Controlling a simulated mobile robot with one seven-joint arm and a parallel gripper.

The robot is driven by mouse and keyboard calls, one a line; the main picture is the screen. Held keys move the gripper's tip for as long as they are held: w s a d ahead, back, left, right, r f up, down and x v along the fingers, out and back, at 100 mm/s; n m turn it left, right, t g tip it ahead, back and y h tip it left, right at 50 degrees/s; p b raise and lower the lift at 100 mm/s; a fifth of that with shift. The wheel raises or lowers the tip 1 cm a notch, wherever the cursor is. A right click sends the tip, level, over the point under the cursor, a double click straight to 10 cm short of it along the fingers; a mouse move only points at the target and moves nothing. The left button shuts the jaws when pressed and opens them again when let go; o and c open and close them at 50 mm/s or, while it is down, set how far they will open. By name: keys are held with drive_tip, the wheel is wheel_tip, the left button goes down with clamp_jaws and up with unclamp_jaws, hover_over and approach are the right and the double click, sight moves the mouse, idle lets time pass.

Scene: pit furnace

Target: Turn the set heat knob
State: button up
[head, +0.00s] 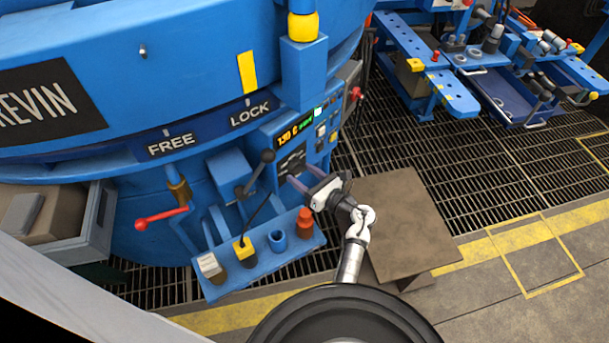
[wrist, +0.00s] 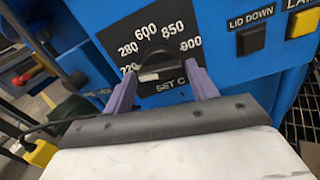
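The set heat knob (wrist: 158,66) is a dark round knob on a black dial plate (wrist: 186,52) marked 220, 280, 600, 850 and 900, with "SET C" below it. My gripper (wrist: 163,76) is open, with one purple finger on each side of the knob in the wrist view. I cannot tell whether the fingers touch it. In the head view my gripper (head: 303,174) is in front of the blue control panel, below a display (head: 295,131) that seems to read 130 C. The knob is too small to make out there.
A "LID DOWN" button (wrist: 250,39) is right of the dial. A lever with a dark ball (head: 267,156) stands left of my gripper. A blue shelf (head: 262,264) with several small items lies below. A brown plate (head: 408,225) is to the right.

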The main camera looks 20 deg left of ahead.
drive_tip(key=c, duration=0.7)
drive_tip(key=shift+m, duration=0.3)
drive_tip(key=m+p, duration=0.2)
drive_tip(key=m, duration=0.1)
drive_tip(key=shift+r+m, duration=0.15)
drive_tip(key=shift+m, duration=0.15)
drive_tip(key=shift+s+m+p, duration=0.1)
drive_tip(key=shift+m+p, duration=1.1)
drive_tip(key=shift+m, duration=0.6)
drive_tip(key=o, duration=1)
